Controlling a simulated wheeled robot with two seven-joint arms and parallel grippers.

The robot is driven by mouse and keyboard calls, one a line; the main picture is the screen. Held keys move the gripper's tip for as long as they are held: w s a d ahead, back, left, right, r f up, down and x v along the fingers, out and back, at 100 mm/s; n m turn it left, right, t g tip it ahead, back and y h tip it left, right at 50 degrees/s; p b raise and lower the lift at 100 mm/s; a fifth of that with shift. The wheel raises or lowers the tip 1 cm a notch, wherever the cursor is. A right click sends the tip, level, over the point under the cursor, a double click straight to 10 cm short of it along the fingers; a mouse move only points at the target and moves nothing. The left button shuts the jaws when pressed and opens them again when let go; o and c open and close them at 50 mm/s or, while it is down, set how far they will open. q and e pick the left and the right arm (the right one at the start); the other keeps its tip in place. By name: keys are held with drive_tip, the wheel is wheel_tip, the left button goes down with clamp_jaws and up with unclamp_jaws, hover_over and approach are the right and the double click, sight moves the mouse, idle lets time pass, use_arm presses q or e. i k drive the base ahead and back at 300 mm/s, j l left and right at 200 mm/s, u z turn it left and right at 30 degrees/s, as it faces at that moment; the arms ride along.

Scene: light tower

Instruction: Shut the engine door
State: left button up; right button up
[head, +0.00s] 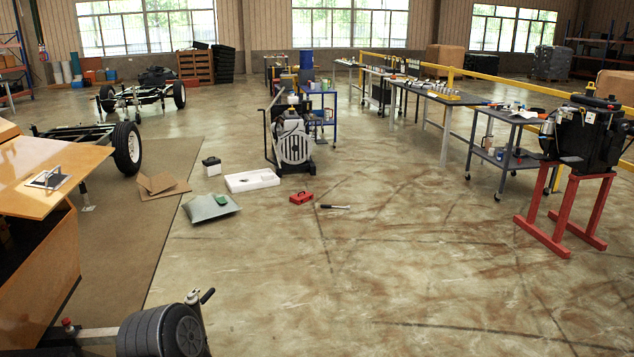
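The light tower (42,270) stands at the left edge, cut off by the picture. Its engine door (62,165), an orange-yellow panel with a metal latch (47,179), is open and sticks out raised over a dark opening (22,232) in the body side. The hinge side and most of the engine bay are hidden or out of view. Neither of my grippers shows in the head view.
The tower's tire (160,332), drawbar and jack (197,308) are at the bottom left. The middle and right foreground floor is clear.

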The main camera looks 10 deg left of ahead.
sight(37, 173)
drive_tip(key=i+u, duration=0.1)
drive_tip(key=i, duration=1.1)
drive_tip(key=u, duration=2.15)
